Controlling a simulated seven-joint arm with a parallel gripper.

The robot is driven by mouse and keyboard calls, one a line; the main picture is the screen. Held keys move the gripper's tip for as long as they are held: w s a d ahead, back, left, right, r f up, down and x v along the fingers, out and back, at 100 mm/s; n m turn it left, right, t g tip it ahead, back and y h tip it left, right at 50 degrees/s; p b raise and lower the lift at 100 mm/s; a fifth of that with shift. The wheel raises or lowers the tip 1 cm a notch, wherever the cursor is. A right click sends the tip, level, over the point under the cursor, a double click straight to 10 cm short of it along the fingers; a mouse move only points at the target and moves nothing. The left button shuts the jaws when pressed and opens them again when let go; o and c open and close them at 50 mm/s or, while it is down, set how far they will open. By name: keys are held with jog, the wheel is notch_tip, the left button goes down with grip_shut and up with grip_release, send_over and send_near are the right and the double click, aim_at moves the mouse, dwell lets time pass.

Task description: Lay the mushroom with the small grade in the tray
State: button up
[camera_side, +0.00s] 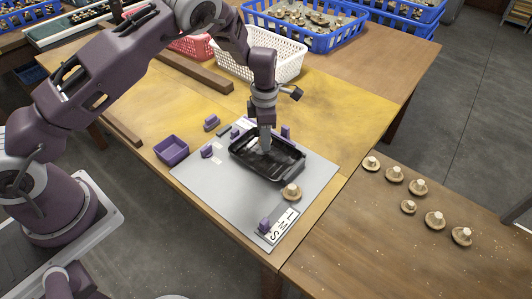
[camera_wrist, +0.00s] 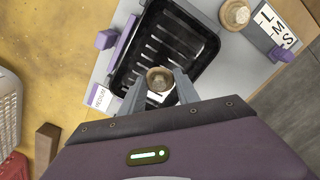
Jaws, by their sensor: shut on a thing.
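My gripper (camera_side: 265,143) points down at the black tray (camera_side: 295,168). In the wrist view its two fingers (camera_wrist: 160,86) are shut on a brownish mushroom (camera_wrist: 159,76), with the slotted floor of the tray (camera_wrist: 207,58) behind it. I cannot tell whether the mushroom touches the tray floor; in the side view it is hidden. A second, paler mushroom (camera_side: 291,191) sits on the grey mat outside the tray, beside a white card lettered L, M, S (camera_side: 284,226). It also shows at the top right of the wrist view (camera_wrist: 235,13).
Purple blocks (camera_side: 211,122) stand around the tray, with an empty purple bin (camera_side: 171,150) to the left. Several mushrooms (camera_side: 434,220) lie on the brown table at right. White, red and blue baskets (camera_side: 264,68) stand behind. The mat's front left is clear.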

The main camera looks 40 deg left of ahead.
aim_at(265, 157)
notch_tip(265, 157, down, 6)
jog(key=shift+r, duration=0.1)
jog(key=o, duration=0.9)
notch_tip(265, 157, up, 12)
jog(key=shift+r, duration=0.1)
